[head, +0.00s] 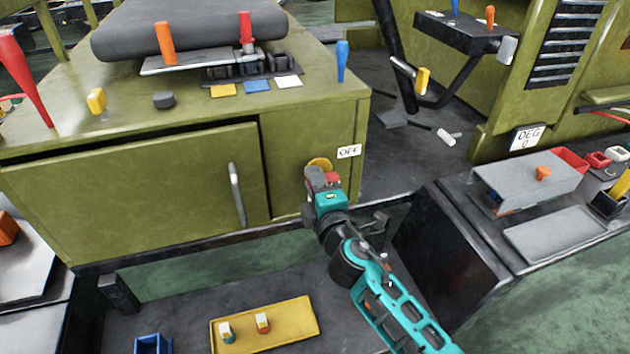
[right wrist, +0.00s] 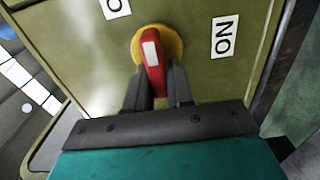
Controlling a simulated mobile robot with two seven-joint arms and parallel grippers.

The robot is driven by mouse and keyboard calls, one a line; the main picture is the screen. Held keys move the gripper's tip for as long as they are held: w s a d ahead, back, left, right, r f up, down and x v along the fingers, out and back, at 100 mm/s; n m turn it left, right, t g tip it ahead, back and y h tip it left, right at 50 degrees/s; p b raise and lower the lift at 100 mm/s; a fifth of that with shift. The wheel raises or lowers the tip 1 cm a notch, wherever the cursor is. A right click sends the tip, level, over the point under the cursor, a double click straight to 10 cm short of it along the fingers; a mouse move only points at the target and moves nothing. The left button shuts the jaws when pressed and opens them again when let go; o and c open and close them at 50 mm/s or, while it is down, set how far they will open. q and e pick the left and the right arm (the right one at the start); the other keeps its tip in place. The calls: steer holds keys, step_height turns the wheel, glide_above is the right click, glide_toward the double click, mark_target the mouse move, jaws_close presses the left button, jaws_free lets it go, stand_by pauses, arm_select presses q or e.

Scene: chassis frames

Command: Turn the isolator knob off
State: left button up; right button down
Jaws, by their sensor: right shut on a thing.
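The isolator knob has a red handle with a white stripe on a yellow round plate, on the front of the olive cabinet. In the head view its yellow plate (head: 319,163) shows above my right gripper (head: 322,180). In the right wrist view the red handle (right wrist: 153,65) stands nearly upright in the picture, between the fingers of my right gripper (right wrist: 159,84), which is shut on it. A white label (right wrist: 225,36) right of the knob there looks like ON turned sideways. Another label (right wrist: 115,7) is cut off at the top. My left gripper is not in view.
The cabinet door (head: 140,185) with a grey handle (head: 237,194) is left of the knob. A dark bench (head: 455,240) stands close on the right of my right arm. A yellow tray (head: 290,325) lies low in front. Several tools stand on the cabinet top.

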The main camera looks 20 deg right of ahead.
stand_by(0.5)
steer(key=c, duration=1.1)
jaws_free()
steer(key=s, duration=0.6)
steer(key=s+b, duration=0.1)
steer(key=s, duration=0.6)
steer(key=shift+d+b, duration=0.2)
steer(key=shift+b, duration=0.1)
steer(key=shift+f, duration=0.1)
